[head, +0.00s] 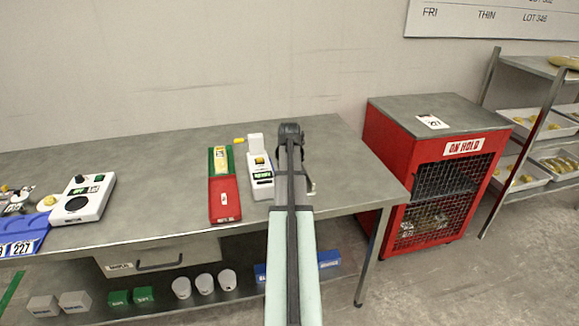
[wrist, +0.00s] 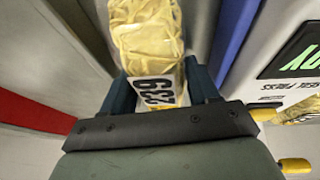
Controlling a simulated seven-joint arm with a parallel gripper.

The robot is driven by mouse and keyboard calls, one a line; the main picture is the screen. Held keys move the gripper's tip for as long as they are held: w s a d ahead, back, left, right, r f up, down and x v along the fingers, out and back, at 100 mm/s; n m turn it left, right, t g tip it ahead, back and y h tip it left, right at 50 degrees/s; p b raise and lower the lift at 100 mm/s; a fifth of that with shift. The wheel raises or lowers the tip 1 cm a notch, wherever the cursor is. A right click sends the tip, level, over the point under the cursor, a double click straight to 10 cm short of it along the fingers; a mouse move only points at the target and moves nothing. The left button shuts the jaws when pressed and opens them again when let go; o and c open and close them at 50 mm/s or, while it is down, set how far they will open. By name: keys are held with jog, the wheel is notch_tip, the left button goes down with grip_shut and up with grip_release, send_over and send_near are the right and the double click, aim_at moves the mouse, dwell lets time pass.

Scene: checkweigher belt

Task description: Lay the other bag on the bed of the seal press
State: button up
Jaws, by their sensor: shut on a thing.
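My gripper (wrist: 160,88) is shut on a clear bag of pale yellow contents (wrist: 147,35), with a white label of black digits between its two dark blue fingers. In the head view my arm hides the bag and the fingers. The seal press (head: 260,178) is a white machine with a dark display and green letters, just left of my arm on the bench. It also shows at the right of the wrist view (wrist: 275,75), beside the held bag and apart from it. A small yellow patch lies on the press, partly cut off in the wrist view; I cannot tell what it is.
A red and green tray (head: 225,200) with something yellow in it lies left of the press. A white scale-like device (head: 83,198) and a blue bin (head: 22,236) stand further left. A red on-hold cage (head: 430,170) stands right of the bench (head: 350,180). The bench's right end is clear.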

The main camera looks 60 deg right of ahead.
dwell(0.3)
jog(key=o, duration=1.3)
jog(key=shift+r, duration=0.1)
jog(key=shift+r, duration=4.45)
jog(key=shift+w, duration=0.1)
